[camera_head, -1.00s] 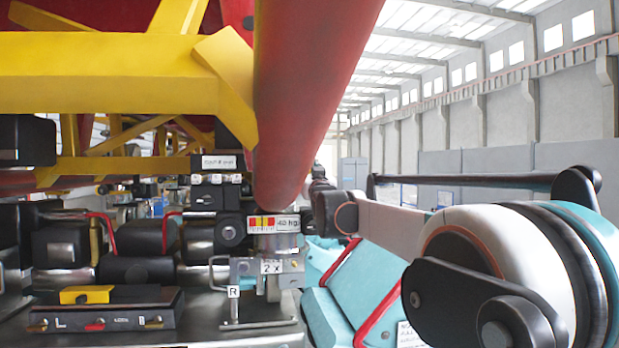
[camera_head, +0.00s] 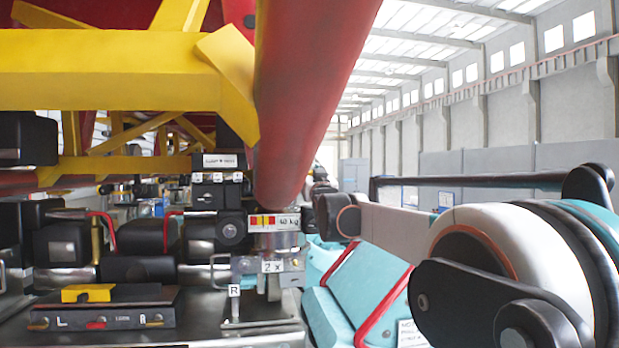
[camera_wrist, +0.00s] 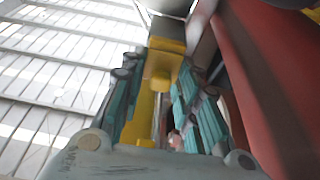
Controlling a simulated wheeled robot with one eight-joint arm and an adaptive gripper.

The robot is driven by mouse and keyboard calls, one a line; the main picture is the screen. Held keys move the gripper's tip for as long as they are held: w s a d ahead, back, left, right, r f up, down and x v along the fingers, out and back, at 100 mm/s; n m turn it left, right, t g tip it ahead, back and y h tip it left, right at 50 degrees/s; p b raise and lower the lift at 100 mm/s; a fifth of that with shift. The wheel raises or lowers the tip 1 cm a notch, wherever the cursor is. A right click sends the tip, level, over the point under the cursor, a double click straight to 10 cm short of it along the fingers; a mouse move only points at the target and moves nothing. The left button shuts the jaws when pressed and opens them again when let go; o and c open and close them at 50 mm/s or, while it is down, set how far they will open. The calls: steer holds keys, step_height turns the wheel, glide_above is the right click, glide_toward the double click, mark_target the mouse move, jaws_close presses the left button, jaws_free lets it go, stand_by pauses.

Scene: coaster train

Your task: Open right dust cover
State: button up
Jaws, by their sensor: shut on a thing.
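My gripper (camera_wrist: 164,85) shows in the wrist view as two teal, jointed fingers reaching up the picture. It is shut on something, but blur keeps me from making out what. A yellow part (camera_wrist: 160,80) shows between the fingers, and a grey block lies near their far ends. In the head view my gripper is hidden; my arm runs from the lower right toward the red tube (camera_head: 305,90). I cannot pick out the right dust cover with certainty. A lever stand marked R (camera_head: 234,291) stands at lower centre.
A yellow beam (camera_head: 110,70) and the thick red tube fill the upper left, close to my arm. A control box (camera_head: 110,318) with toggles marked L and R and a yellow cap (camera_head: 88,293) sits lower left.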

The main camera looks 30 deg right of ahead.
steer(key=shift+f, duration=0.25)
steer(key=shift+s+f+b, duration=0.3)
steer(key=shift+f+b, duration=0.05)
steer(key=shift+f, duration=0.15)
steer(key=shift+a+f, duration=0.1)
stand_by(0.4)
steer(key=shift+s+f+b, duration=0.25)
steer(key=shift+f+b, duration=0.1)
steer(key=shift+f, duration=0.2)
stand_by(0.4)
steer(key=shift+f, duration=0.15)
steer(key=shift+w+f, duration=0.2)
steer(key=shift+f, duration=0.05)
steer(key=shift+b, duration=0.3)
